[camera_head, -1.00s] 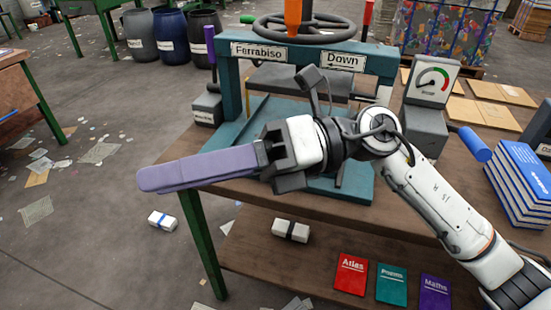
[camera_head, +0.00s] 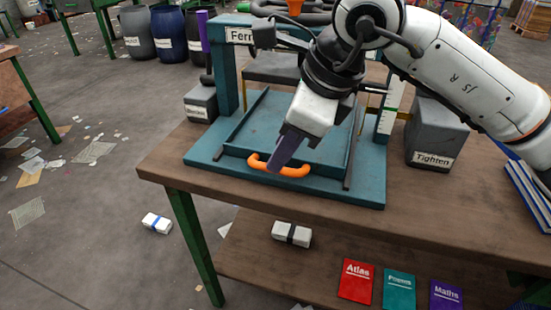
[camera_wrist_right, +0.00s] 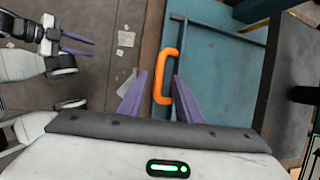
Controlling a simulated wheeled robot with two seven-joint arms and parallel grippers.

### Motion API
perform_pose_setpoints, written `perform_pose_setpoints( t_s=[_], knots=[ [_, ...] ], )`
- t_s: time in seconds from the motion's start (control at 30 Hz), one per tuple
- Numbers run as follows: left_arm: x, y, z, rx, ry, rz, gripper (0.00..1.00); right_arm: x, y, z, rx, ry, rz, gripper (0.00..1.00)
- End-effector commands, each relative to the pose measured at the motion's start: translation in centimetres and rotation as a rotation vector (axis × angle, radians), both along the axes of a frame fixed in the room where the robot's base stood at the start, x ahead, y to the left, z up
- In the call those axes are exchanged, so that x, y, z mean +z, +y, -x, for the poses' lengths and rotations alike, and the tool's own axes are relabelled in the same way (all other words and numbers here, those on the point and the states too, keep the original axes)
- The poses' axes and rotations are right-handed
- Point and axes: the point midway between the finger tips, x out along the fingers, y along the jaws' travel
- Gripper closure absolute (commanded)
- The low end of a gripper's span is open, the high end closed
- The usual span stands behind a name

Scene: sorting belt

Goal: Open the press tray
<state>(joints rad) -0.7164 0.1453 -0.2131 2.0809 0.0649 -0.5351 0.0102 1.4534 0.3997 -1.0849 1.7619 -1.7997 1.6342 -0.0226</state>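The teal press tray (camera_head: 325,153) lies flat at the front of the teal press on the wooden bench. Its orange handle (camera_head: 297,172) is at the tray's front edge and also shows in the right wrist view (camera_wrist_right: 168,65). My right gripper (camera_head: 276,166) is over the handle, pointing down. In the right wrist view its purple fingers (camera_wrist_right: 160,78) are apart, one on each side of the handle; I cannot tell whether either touches it. My left gripper (camera_wrist_right: 93,48) shows only in the right wrist view, at upper left, with its fingers apart and empty.
A grey "Tighten" box (camera_head: 436,135) stands right of the press, and a grey box (camera_head: 201,103) stands left of it. Blue books (camera_head: 530,195) lie at the bench's right end.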

Motion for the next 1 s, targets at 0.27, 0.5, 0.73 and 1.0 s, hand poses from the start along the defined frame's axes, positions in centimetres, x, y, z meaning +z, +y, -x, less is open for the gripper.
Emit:
perform_pose_setpoints(
  t_s=[0.27, 0.5, 0.73, 1.0],
  knots=[
    [0.2, -0.1, -0.1, 0.002, -0.009, 0.006, 0.69, -3.2, 1.1, -0.9, 0.002, 0.001, -0.001, 0.69],
    [0.3, -0.1, -0.1, 0.002, -0.010, 0.008, 0.69, -3.5, 1.3, -1.0, 0.002, 0.000, -0.002, 0.69],
    [0.2, -0.1, -0.1, 0.003, -0.009, 0.007, 0.69, -3.5, 1.3, -1.0, 0.002, 0.000, -0.003, 0.91],
    [-0.2, -0.1, 0.1, 0.002, -0.002, 0.006, 0.69, -3.4, 1.3, -1.0, 0.002, 0.000, -0.003, 1.00]
  ],
)
